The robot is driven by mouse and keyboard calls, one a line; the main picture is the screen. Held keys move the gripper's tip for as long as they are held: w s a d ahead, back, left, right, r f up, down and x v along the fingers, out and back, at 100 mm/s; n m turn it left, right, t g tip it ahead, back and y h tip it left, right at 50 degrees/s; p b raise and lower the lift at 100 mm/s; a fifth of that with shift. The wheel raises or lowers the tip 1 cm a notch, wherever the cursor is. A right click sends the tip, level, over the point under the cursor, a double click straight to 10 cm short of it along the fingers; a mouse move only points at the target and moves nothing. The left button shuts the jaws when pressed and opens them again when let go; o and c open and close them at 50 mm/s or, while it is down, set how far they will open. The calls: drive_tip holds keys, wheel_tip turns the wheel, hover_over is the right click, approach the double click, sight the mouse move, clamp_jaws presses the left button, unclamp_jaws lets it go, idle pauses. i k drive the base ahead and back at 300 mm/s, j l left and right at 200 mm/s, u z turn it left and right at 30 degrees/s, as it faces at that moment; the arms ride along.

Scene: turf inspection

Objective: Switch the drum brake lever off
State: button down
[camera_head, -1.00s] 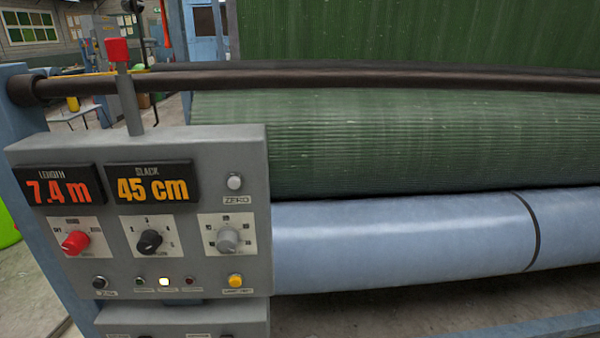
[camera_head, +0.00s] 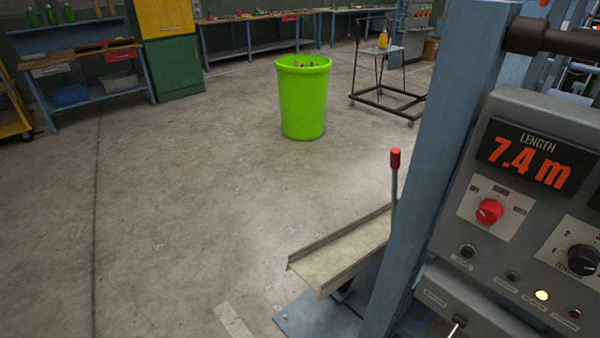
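A lever with a red grip (camera_head: 395,160) stands upright on a thin grey rod, just left of the blue machine post (camera_head: 445,150). Its lower end is hidden behind a sloping metal channel (camera_head: 340,250) and the post. I see no label on it, so I cannot tell whether it is the drum brake lever. The grey control panel (camera_head: 480,225) at the right shows a LENGTH display (camera_head: 530,155) reading 7.4 m, a red selector knob (camera_head: 489,211), a black knob (camera_head: 582,260) and a lit yellow lamp (camera_head: 542,295). My gripper is not in view.
A bright green bin (camera_head: 303,100) stands on the open concrete floor. A wheeled cart (camera_head: 385,85) with a yellow bottle is behind it. Workbenches (camera_head: 85,65) and a yellow and green cabinet (camera_head: 165,50) line the back. The floor at left is clear.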

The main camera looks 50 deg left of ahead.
sight(395, 152)
drive_tip(key=u, duration=0.8)
